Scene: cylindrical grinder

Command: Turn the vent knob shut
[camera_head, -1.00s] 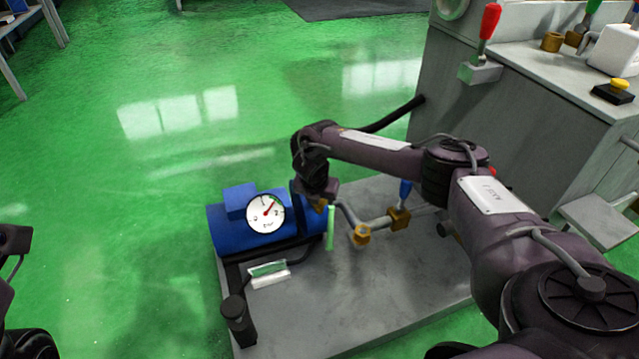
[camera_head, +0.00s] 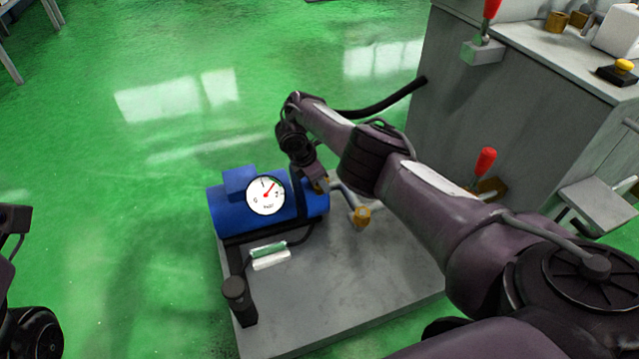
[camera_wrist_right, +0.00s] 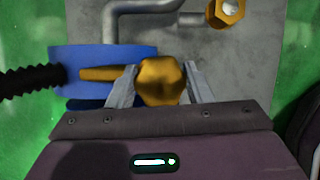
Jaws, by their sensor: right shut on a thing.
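The vent knob (camera_wrist_right: 160,83) is a brass, many-sided knob in the middle of the right wrist view. My right gripper (camera_wrist_right: 160,90) has one pale finger on each side of it and is shut on it. A brass stem runs left from the knob. In the head view my right gripper (camera_head: 320,185) is at the right end of the blue tank (camera_head: 230,217), and my wrist hides most of the knob. Only dark parts of my left arm show at the left edge; its gripper is out of view.
A round white gauge (camera_head: 266,196) with a red needle is on the tank. A brass fitting (camera_head: 360,216) and bent pipe are beside my gripper. The tank stands on a grey plate (camera_head: 330,290). A grey machine (camera_head: 500,120) with red-handled levers is at right. Green floor is clear at left.

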